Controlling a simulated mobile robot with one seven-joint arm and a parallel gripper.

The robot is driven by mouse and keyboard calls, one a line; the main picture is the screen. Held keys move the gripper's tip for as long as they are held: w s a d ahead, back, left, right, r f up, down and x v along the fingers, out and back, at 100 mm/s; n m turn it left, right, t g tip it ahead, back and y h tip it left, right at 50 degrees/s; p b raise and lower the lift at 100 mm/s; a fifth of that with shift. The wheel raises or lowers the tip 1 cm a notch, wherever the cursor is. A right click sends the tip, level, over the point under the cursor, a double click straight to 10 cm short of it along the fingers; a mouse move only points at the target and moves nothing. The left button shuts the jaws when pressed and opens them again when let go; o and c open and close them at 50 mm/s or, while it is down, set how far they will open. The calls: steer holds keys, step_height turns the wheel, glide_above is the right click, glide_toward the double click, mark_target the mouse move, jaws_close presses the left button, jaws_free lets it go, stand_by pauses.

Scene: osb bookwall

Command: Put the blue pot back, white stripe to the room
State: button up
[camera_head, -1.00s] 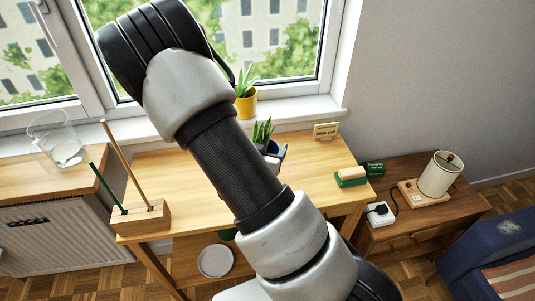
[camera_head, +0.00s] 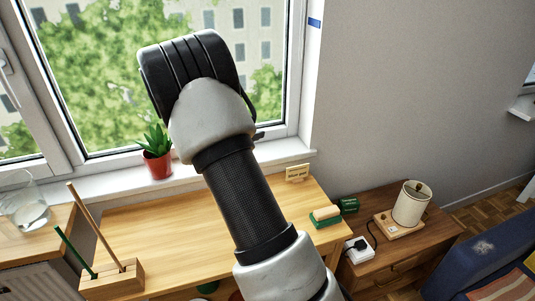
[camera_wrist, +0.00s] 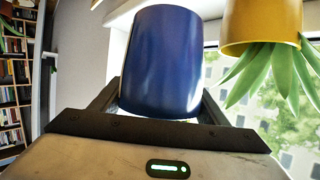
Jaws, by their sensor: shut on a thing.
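The blue pot (camera_wrist: 165,60) fills the middle of the wrist view, between the two fingers of my gripper (camera_wrist: 160,103), which is shut on it. The side of the pot that shows is plain glossy blue; no white stripe is visible on it. The wrist picture is upside down. A yellow pot (camera_wrist: 262,25) with a green plant is beside the blue pot at the right of that view, by the window. In the head view my arm hides the gripper and the blue pot.
A red pot (camera_head: 157,165) with a plant stands on the windowsill (camera_head: 105,185). A lamp (camera_head: 411,204) stands on the right side table.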

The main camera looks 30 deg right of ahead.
steer(key=w+d+r+m+g+h, duration=0.1)
steer(key=w+d+m+g, duration=0.2)
steer(key=d, duration=0.4)
steer(key=w+d+m+g+h, duration=0.1)
steer(key=w+d+m+g, duration=0.15)
steer(key=d, duration=0.55)
steer(key=shift+n, duration=0.25)
step_height(320, 180, down, 9)
steer(key=shift+s+r+b, duration=0.15)
steer(key=shift+b, duration=0.45)
steer(key=shift+f, duration=0.2)
steer(key=o, duration=1.5)
steer(key=shift+a+f, duration=0.1)
